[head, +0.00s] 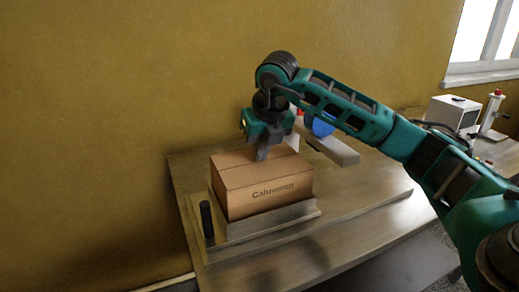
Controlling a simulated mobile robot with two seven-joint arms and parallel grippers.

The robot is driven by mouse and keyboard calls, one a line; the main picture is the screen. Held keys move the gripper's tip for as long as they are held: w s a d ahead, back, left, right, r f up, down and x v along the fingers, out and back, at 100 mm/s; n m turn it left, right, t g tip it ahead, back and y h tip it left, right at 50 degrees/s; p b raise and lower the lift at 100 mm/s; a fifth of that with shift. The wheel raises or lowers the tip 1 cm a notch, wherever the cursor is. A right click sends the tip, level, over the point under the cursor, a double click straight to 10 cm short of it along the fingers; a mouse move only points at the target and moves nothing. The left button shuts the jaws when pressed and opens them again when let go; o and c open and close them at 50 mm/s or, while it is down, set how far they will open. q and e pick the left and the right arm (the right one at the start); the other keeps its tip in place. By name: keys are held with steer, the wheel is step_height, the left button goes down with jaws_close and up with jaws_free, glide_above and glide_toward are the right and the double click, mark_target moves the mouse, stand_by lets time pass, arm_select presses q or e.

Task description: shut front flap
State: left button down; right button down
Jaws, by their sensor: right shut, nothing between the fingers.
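A brown cardboard box (270,195) with dark lettering on its front face stands on the table. Its top (245,170) looks covered by flaps, with a seam running across it. I cannot tell for certain whether the front flap lies fully flat. My right gripper (262,155) points down over the rear middle of the box top, shut and empty. Its fingertips are at or just above the top; contact is not clear. The gripper hides part of the box's back edge. My left gripper is not in view.
The box sits in a low tray-like fixture (270,224) with a dark upright post (207,222) at its left. A grey bar and a blue round part (321,125) are behind my right arm. A white device (453,113) stands farther right. The front table area is clear.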

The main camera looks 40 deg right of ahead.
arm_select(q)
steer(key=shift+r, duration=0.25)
arm_select(e)
steer(key=shift+r, duration=0.3)
